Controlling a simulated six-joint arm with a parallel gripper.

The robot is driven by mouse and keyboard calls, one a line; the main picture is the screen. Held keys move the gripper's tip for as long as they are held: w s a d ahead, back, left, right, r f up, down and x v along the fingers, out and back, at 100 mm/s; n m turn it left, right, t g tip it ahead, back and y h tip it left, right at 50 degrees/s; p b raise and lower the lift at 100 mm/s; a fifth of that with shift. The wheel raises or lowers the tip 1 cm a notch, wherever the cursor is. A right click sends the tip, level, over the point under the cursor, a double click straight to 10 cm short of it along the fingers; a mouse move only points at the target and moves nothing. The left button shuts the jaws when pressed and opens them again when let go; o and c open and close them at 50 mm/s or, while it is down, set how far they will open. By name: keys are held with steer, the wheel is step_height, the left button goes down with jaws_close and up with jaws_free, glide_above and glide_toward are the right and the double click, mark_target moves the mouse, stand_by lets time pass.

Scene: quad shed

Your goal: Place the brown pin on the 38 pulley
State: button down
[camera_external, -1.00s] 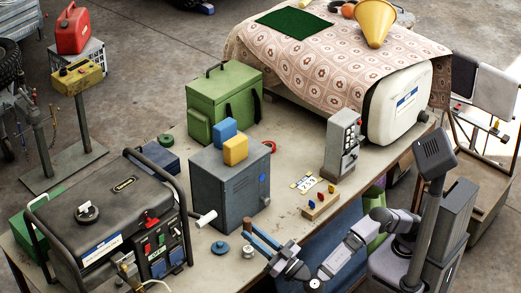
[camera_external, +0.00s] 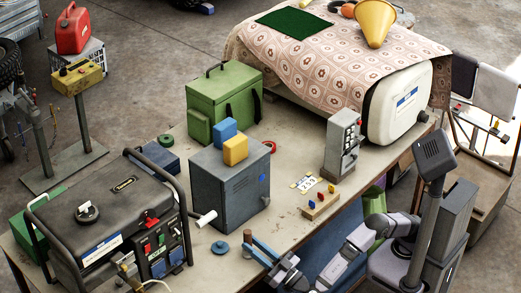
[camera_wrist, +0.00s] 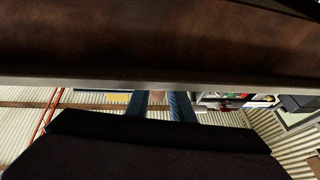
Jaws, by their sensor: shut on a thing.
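My gripper (camera_external: 250,240) is low over the front edge of the workbench, its blue fingers pointing back and left. In the wrist view its fingers (camera_wrist: 162,104) are close together, with a small brownish thing (camera_wrist: 157,97) between them. It may be the brown pin, but its shape is mostly hidden. A blue disc with a raised centre (camera_external: 220,248) lies on the bench just left of the fingertips, apart from them. It looks like a pulley, but no number on it can be read. No other pulley shows clearly.
A grey cabinet (camera_external: 222,185) and a black generator (camera_external: 110,215) stand behind and left. A wooden block with coloured pegs (camera_external: 320,206), a number card (camera_external: 305,182) and a grey switch box (camera_external: 342,148) lie right. The bench edge (camera_wrist: 60,82) crosses the wrist view closely.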

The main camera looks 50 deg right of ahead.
steer(key=c, duration=1.5)
jaws_free()
steer(key=shift+f, duration=0.1)
steer(key=shift+c, duration=0.2)
steer(key=shift+s, duration=0.1)
steer(key=v, duration=1.1)
steer(key=shift+s, duration=0.35)
steer(key=shift+d, duration=0.1)
